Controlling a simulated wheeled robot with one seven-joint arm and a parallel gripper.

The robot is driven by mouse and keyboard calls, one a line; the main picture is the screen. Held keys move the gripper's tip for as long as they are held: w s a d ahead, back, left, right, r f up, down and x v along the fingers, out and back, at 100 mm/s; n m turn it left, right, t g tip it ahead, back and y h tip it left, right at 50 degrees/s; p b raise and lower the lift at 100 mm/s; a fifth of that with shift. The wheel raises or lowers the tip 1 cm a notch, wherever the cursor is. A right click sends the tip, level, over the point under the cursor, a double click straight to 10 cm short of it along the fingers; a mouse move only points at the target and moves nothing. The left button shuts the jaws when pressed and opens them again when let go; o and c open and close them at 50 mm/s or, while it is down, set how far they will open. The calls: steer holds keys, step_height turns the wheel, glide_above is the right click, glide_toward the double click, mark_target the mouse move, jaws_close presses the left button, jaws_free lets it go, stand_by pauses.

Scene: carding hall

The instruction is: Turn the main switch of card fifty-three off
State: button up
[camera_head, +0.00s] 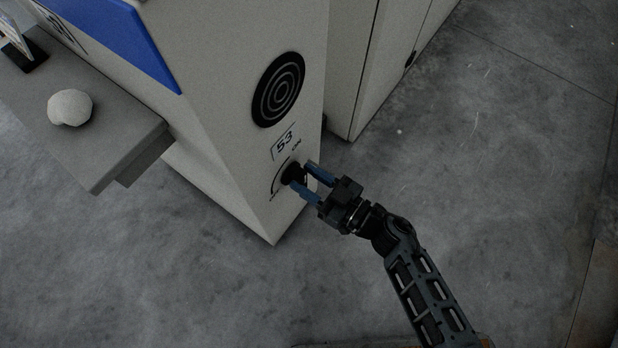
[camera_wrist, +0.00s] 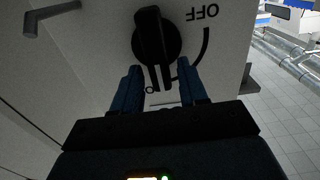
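A grey ledge (camera_head: 110,150) with a pale round lump (camera_head: 70,107) juts out at the left. A pale cabinet (camera_head: 375,60) stands behind. The floor (camera_head: 500,150) at the right is clear.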

mark_target(287, 182)
jaws_close()
steer(key=shift+n, duration=0.3)
steer(key=n, duration=0.3)
steer(key=shift+s+a+f+n, duration=0.1)
steer(key=shift+s+a+n, duration=0.1)
steer(key=shift+s+n, duration=0.15)
steer(key=n, duration=0.4)
steer(key=shift+s+a+f+b, duration=0.2)
steer(key=shift+s+f+b, duration=0.1)
steer(key=shift+b, duration=0.1)
steer(key=n+b, duration=0.1)
steer(key=n, duration=0.1)
steer(key=f+n+b, duration=0.1)
steer(key=n, duration=0.2)
steer(key=shift+s+a+n, duration=0.15)
steer(key=shift+s+n, duration=0.05)
steer(key=shift+n, duration=0.15)
steer(key=shift+f+n+b, duration=0.2)
steer(key=shift+n+b, duration=0.6)
steer(key=shift+n, duration=1.1)
